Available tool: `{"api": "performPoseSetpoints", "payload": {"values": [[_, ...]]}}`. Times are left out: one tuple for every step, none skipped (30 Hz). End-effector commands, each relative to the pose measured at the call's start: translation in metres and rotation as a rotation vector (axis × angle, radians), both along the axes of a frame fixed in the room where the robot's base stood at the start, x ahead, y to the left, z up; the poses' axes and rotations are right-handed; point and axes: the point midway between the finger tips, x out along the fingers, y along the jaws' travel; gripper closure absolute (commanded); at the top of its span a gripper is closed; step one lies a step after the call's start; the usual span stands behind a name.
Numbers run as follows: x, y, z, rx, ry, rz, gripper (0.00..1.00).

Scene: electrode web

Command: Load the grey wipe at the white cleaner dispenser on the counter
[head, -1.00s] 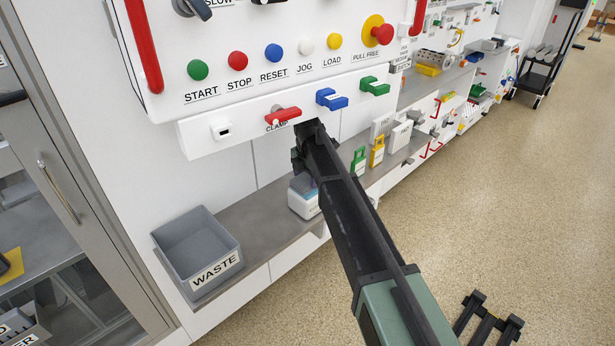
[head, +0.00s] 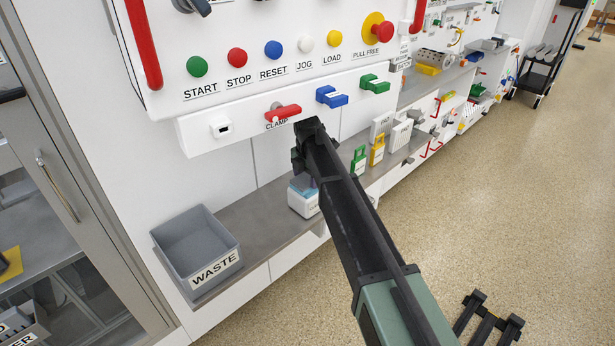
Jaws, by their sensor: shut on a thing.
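The white cleaner dispenser (head: 303,199) stands on the grey counter (head: 262,222), with a bluish top, partly hidden behind my arm. My gripper (head: 300,160) is at the far end of the black arm, just above the dispenser and in front of the white panel. It is seen from behind, so its fingertips are mostly hidden. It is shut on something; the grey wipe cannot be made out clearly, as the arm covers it.
A grey WASTE bin (head: 197,252) sits at the counter's left end. Above are a red CLAMP lever (head: 284,113), a blue holder (head: 332,97) and a green holder (head: 375,85). Green (head: 358,160) and yellow (head: 377,150) tags stand right of my arm. Counter between bin and dispenser is clear.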

Motion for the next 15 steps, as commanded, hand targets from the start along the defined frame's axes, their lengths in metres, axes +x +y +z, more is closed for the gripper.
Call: {"api": "performPoseSetpoints", "payload": {"values": [[-0.0006, -0.0002, -0.0005, 0.0, 0.001, 0.0, 0.5], [-0.0006, -0.0002, -0.0005, 0.0, 0.001, 0.0, 0.5], [-0.0006, -0.0002, -0.0006, 0.0, 0.001, 0.0, 0.5], [-0.0006, -0.0002, -0.0006, 0.0, 0.001, 0.0, 0.5], [-0.0006, -0.0002, -0.0006, 0.0, 0.001, 0.0, 0.5], [-0.0008, -0.0002, -0.0006, 0.0, 0.001, 0.0, 0.5], [-0.0008, -0.0002, -0.0007, 0.0, 0.001, 0.0, 0.5], [-0.0008, -0.0002, -0.0007, 0.0, 0.001, 0.0, 0.5], [-0.0008, -0.0002, -0.0007, 0.0, 0.001, 0.0, 0.5], [-0.0008, -0.0002, -0.0007, 0.0, 0.001, 0.0, 0.5], [-0.0008, -0.0002, -0.0005, 0.0, 0.001, 0.0, 0.5], [-0.0009, -0.0002, 0.0005, 0.0, 0.001, 0.0, 0.5], [-0.0008, -0.0003, 0.002, 0.0, 0.001, 0.0, 0.5], [-0.0008, -0.0002, 0.0042, 0.0, 0.001, 0.0, 0.5], [-0.0008, -0.0002, 0.0081, 0.0, 0.001, 0.0, 0.5]]}}
